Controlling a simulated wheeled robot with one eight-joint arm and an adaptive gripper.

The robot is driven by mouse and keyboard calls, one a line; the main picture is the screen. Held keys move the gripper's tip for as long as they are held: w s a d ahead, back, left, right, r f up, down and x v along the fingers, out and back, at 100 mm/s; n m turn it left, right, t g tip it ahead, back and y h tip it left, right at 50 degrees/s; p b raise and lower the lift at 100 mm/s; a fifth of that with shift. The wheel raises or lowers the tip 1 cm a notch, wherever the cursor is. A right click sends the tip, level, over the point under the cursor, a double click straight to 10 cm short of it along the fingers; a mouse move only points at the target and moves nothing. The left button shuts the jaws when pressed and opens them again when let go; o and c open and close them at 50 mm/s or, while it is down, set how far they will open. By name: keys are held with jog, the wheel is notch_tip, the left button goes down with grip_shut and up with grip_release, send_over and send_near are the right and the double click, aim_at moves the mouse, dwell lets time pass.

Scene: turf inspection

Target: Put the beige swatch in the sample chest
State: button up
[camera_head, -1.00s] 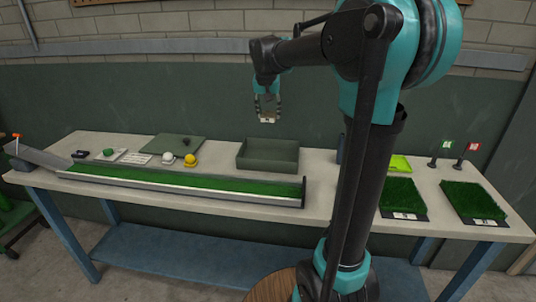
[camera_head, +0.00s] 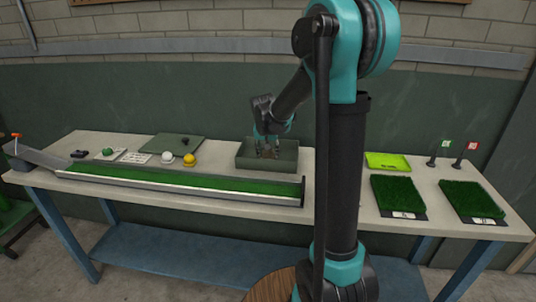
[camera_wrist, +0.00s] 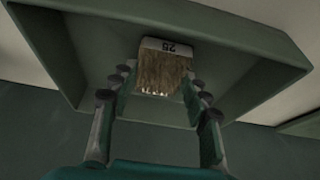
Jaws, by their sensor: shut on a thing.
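The sample chest (camera_head: 250,163) is an open dark green box on the bench, behind the right end of the long turf channel. My gripper (camera_head: 268,153) points down into its opening. In the wrist view, my gripper (camera_wrist: 160,84) is shut on the beige swatch (camera_wrist: 163,72), a tan tufted piece with a white label strip. The chest walls (camera_wrist: 235,38) surround the swatch in that view. Whether the swatch touches the chest floor I cannot tell. In the head view the swatch is small and mostly hidden by the fingers.
A green lid-like panel (camera_head: 172,143) with a dark knob lies left of the chest. A white ball (camera_head: 167,156) and yellow ball (camera_head: 189,159) sit near it. The turf channel (camera_head: 180,186) runs in front.

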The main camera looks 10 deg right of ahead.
jog(key=shift+f, duration=0.35)
jog(key=shift+f, duration=0.1)
jog(key=o, duration=0.8)
jog(key=v, duration=1.2)
